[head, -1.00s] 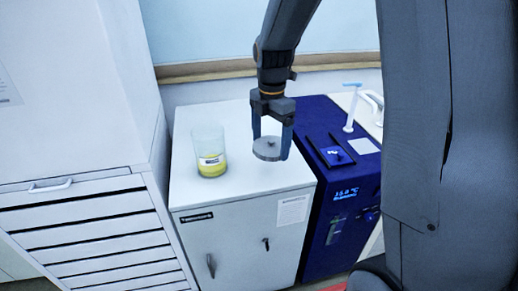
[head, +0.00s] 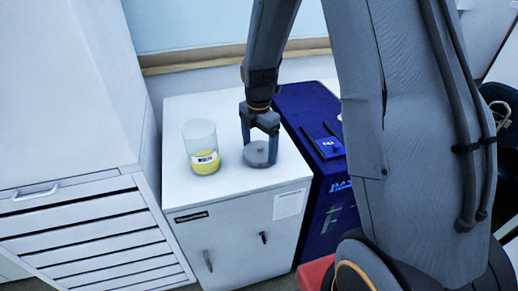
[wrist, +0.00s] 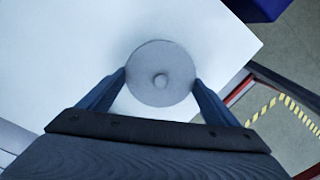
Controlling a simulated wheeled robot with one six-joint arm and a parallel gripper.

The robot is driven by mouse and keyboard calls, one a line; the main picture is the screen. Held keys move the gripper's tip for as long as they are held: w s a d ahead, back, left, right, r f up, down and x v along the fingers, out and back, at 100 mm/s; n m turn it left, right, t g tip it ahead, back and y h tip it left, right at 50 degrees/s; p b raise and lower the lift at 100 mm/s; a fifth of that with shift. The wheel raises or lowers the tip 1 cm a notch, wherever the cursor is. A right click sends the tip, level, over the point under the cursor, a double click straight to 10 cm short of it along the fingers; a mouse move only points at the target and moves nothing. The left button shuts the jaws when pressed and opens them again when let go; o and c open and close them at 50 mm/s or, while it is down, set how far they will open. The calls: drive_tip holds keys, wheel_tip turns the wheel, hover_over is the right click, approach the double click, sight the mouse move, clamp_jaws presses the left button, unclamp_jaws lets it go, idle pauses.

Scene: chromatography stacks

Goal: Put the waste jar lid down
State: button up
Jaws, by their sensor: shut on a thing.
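The waste jar (head: 202,148), clear glass with yellow liquid and a label, stands upright and uncovered to the left of the lid.
A blue instrument (head: 318,152) stands directly right of the cabinet. A white drawer unit (head: 80,235) and tall white housing are on the left. The cabinet top is free behind the jar and lid. A yellow-black striped floor marking (wrist: 258,110) shows beyond the edge.

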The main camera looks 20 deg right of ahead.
sight(259, 148)
drive_tip(key=shift+f, duration=0.7)
drive_tip(key=shift+f, duration=0.1)
drive_tip(key=o, duration=0.9)
drive_tip(key=shift+o, duration=0.2)
wheel_tip(259, 148, up, 11)
drive_tip(key=b, duration=0.3)
drive_tip(key=s+f+m+t, duration=0.1)
drive_tip(key=s+f+m, duration=0.2)
drive_tip(key=s+m, duration=1.4)
drive_tip(key=m, duration=0.6)
drive_tip(key=shift+d+f, duration=0.15)
drive_tip(key=shift+d, duration=0.1)
